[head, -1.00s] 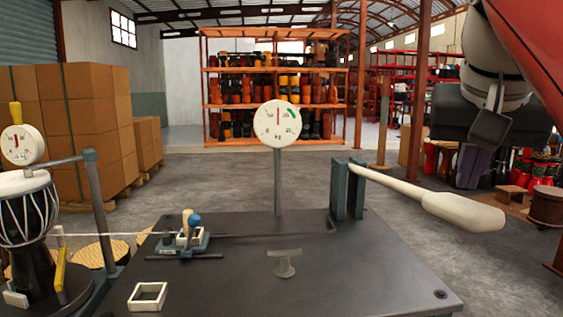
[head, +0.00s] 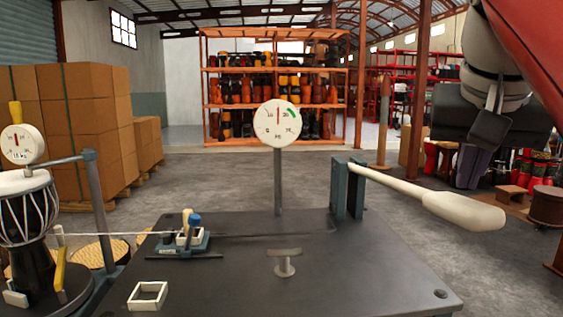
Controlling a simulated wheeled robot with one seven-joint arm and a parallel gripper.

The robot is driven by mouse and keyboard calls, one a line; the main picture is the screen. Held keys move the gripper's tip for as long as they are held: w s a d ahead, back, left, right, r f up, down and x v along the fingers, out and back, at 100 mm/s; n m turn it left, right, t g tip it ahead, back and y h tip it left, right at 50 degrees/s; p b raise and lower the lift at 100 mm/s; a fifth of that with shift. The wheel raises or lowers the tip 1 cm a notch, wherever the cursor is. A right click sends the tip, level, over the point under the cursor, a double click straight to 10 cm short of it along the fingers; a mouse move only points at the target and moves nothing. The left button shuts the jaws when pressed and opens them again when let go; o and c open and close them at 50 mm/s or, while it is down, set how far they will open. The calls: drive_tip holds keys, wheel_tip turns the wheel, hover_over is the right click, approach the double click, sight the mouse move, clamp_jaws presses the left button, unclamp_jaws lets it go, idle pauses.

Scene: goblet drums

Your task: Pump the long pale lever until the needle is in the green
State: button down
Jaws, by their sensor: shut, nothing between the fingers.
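The long pale lever (head: 465,210) runs from between two dark blue-grey posts (head: 348,190) out to the right, sloping slightly down, with a thick rounded white handle beyond the table edge. The round white gauge (head: 277,123) stands on a grey pole at the table's back. Its red needle points about straight up, left of the green band (head: 295,112) at the upper right of the dial. My gripper (head: 475,165) is at the upper right, above and behind the handle in the picture, apart from it, shut and empty. Its fingertips are hard to make out.
On the dark table (head: 350,270) are a small blue block with white and blue knobs (head: 190,232), a white square frame (head: 148,295) and a small T-shaped stand (head: 285,262). A goblet drum (head: 28,220) and a smaller gauge (head: 20,145) are at the left.

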wheel_tip(320, 180, down, 18)
drive_tip(key=b, duration=1.4)
wheel_tip(320, 180, up, 18)
drive_tip(key=p, duration=1.6)
drive_tip(key=shift+s+p, duration=0.1)
drive_tip(key=shift+p, duration=0.25)
drive_tip(key=shift+s+r, duration=0.1)
drive_tip(key=shift+r, duration=0.05)
